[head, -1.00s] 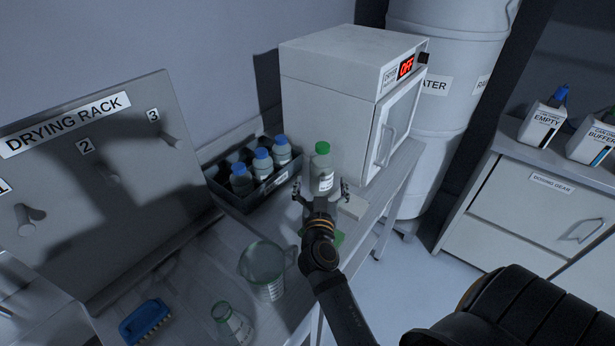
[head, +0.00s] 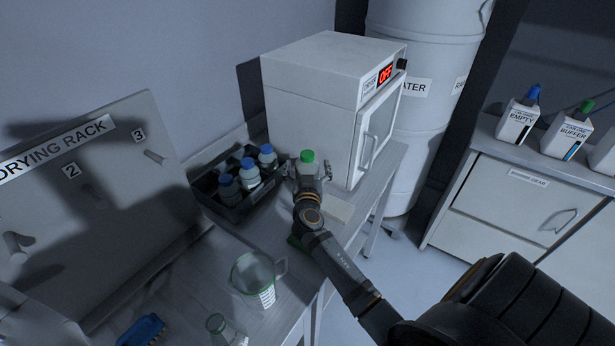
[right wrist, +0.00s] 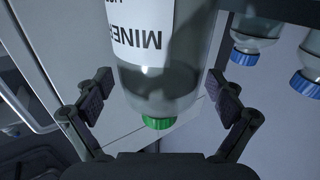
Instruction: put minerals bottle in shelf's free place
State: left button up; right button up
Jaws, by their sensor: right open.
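The minerals bottle (head: 308,158) is clear with a green cap and stands upright on the table in front of the oven. In the right wrist view its label (right wrist: 135,38) reads "MINE" upside down, the rest cut off. My right gripper (head: 308,174) is at the bottle. Its fingers are spread on both sides of the bottle, and the wrist view (right wrist: 157,98) shows gaps between the pads and the bottle. My left gripper is not in view. I cannot identify the shelf's free place in these frames.
A black crate (head: 234,213) with several blue-capped bottles stands just left of the gripper. The white oven (head: 310,100), showing OFF, stands behind right. A measuring jug (head: 254,274), another bottle (head: 226,333) and a blue brush (head: 142,330) are nearer. The drying rack (head: 95,215) stands left.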

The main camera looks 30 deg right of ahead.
jog(key=shift+s+a+r, duration=0.1)
jog(key=shift+r, duration=0.05)
jog(key=shift+c, duration=1.1)
jog(key=c, duration=1.7)
